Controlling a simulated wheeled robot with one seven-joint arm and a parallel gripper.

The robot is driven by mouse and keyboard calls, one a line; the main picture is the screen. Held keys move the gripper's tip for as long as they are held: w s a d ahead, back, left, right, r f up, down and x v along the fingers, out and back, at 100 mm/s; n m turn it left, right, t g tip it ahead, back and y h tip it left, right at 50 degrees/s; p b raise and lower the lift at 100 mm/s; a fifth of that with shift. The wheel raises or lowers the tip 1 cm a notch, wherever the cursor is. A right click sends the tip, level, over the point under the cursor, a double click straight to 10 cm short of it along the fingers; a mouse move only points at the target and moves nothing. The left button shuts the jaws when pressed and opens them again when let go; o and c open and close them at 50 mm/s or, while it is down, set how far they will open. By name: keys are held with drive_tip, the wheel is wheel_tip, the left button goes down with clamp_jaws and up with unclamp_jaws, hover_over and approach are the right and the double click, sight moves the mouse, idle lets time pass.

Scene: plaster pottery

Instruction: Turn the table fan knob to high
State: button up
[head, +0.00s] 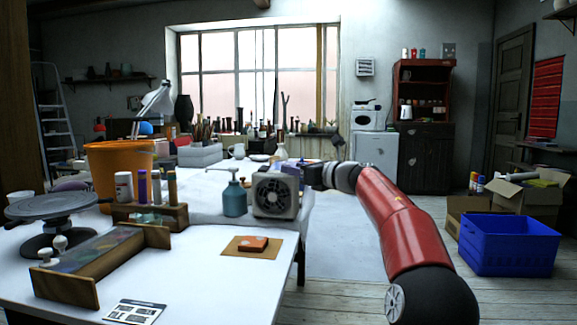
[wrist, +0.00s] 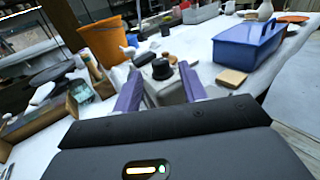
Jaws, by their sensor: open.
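The table fan (head: 275,195) is a small grey box with a dark round grille, standing near the right edge of the white table in the head view. In the wrist view its pale body (wrist: 170,92) shows between my fingers, with a black round knob (wrist: 161,69) on it. My gripper (wrist: 160,73) is open, its two purple fingers on either side of the knob in the picture. I cannot tell whether they touch it. The knob's setting is not readable. In the head view my red arm reaches in from the right, the gripper close to the fan's right side.
A teal bottle (head: 235,198) stands just left of the fan. An orange bucket (head: 118,165) and a wooden rack of small bottles are farther left. A blue carrier (wrist: 240,50) lies beyond the fan. An orange block (head: 253,243) rests on a brown board in front.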

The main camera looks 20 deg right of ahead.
drive_tip(key=shift+p+x, duration=0.5)
drive_tip(key=shift+x, duration=1.8)
drive_tip(key=shift+c, duration=0.4)
clamp_jaws()
drive_tip(key=shift+a+f+m+h+b, duration=0.2)
drive_tip(key=shift+m+h+b, duration=0.2)
drive_tip(key=shift+b, duration=0.15)
drive_tip(key=m+t+h+b, duration=0.1)
drive_tip(key=m+h, duration=0.1)
drive_tip(key=h, duration=0.1)
drive_tip(key=shift+r, duration=0.1)
drive_tip(key=shift+d+h, duration=0.2)
drive_tip(key=shift+h, duration=0.2)
drive_tip(key=shift+o, duration=0.4)
unclamp_jaws()
